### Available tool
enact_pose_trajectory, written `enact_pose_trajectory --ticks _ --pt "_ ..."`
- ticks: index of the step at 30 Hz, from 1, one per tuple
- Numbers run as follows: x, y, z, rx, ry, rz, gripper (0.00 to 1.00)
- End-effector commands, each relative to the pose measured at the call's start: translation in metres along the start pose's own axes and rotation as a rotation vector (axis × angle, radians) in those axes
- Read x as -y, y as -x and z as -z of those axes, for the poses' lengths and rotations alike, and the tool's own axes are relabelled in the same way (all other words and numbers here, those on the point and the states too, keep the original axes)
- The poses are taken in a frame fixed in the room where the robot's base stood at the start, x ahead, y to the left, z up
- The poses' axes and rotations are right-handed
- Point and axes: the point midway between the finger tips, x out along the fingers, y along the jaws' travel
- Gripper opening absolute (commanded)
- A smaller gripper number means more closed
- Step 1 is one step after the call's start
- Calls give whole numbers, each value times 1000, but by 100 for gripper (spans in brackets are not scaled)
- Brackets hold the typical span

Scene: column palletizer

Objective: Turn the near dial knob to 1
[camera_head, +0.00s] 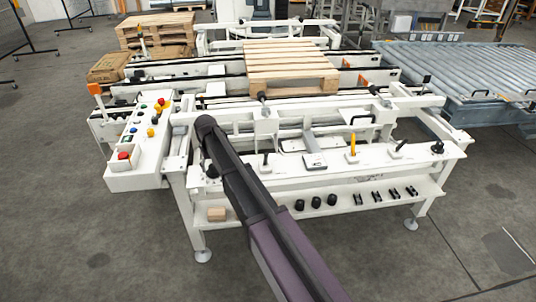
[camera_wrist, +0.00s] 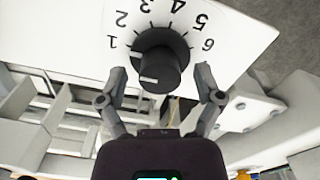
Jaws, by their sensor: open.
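In the wrist view, a black round dial knob (camera_wrist: 158,62) stands on a white panel (camera_wrist: 235,20) with printed numbers 1 to 6 around it. The 1 is left of the knob and the 6 is right. A short white mark shows on the lower left of the knob's cap; which number it lines up with is hard to tell. My gripper (camera_wrist: 160,82) is open, with one finger on each side of the knob's lower part. Both fingertips appear apart from the knob. In the head view I cannot make out the gripper or this dial.
The white bench (camera_head: 330,172) carries levers, a yellow handle (camera_head: 352,145) and other small controls. A button panel (camera_head: 140,140) with a red button is at left. A wooden block (camera_head: 217,214) and black pieces lie on the lower shelf. A pallet (camera_head: 290,68) sits behind.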

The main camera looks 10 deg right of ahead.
Motion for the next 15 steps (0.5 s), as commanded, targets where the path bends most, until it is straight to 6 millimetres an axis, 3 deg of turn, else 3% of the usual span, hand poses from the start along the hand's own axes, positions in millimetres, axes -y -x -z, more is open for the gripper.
enact_pose_trajectory --ticks 15 --pt "0 0 0 0 -346 0 85"
